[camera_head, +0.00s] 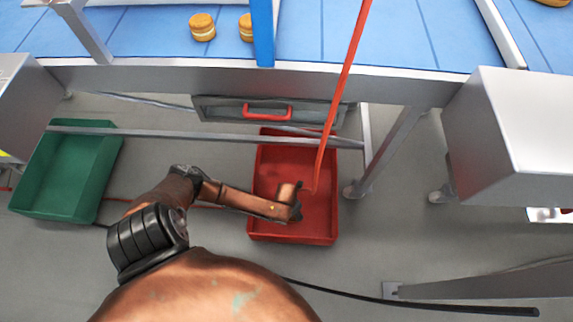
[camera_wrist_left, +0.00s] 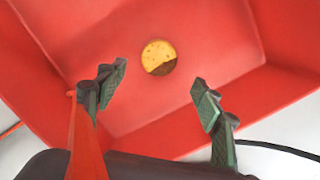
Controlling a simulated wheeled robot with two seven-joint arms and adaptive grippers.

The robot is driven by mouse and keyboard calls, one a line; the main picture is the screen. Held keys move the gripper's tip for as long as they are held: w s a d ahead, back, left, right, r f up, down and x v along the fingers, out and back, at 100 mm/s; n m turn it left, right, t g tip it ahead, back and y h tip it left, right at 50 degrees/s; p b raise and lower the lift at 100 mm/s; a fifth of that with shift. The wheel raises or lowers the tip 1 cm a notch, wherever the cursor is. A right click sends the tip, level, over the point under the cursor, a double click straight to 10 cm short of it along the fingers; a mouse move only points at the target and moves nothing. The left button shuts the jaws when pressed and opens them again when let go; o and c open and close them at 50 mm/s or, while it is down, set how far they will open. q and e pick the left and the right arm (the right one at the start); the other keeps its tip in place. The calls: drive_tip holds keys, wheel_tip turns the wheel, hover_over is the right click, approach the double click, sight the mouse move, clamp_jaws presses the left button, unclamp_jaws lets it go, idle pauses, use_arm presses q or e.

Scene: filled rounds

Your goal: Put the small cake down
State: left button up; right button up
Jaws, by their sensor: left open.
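A small round cake (camera_wrist_left: 159,57), yellow with a dark brown part along one side, lies on the floor of the red crate in the left wrist view. It is beyond my fingertips and apart from both. My left gripper (camera_wrist_left: 160,82) is open with nothing between its fingers. In the head view my left gripper (camera_head: 297,206) is over the red crate (camera_head: 292,239), and I cannot make out the cake there. My right gripper is not in view.
Filled round cakes (camera_head: 202,27) stand on the blue conveyor (camera_head: 380,35). A green crate (camera_head: 62,172) is on the floor at left. A red cable (camera_head: 340,100) hangs down into the red crate's area. A metal rail and legs stand close by.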

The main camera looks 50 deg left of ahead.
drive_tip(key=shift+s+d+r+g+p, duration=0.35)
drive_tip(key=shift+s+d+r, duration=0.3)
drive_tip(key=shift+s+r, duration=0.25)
